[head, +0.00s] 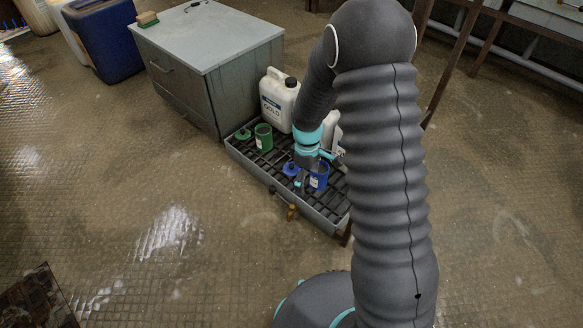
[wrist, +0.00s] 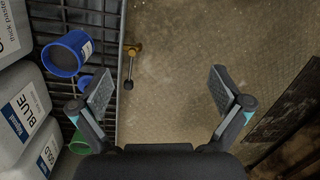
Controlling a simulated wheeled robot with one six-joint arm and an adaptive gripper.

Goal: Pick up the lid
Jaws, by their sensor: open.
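A blue lid (head: 291,168) lies on the black grating, beside an open blue jar (head: 319,177). A green lid (head: 243,134) lies near an open green jar (head: 263,138). My gripper (head: 305,182) is over the front part of the rack, close to the blue lid. In the wrist view my gripper (wrist: 160,85) is open and empty, its gap over the floor outside the rack edge. The blue lid (wrist: 84,82) shows left of the left finger, partly hidden, below the blue jar (wrist: 67,53). The green jar (wrist: 80,143) is at lower left.
A white jug (head: 279,100) stands at the back of the grey tray (head: 262,174); another jug is partly hidden behind my arm. A brass tap (head: 292,212) projects from the tray's front. A grey cabinet (head: 214,60) stands behind left. The floor in front is clear.

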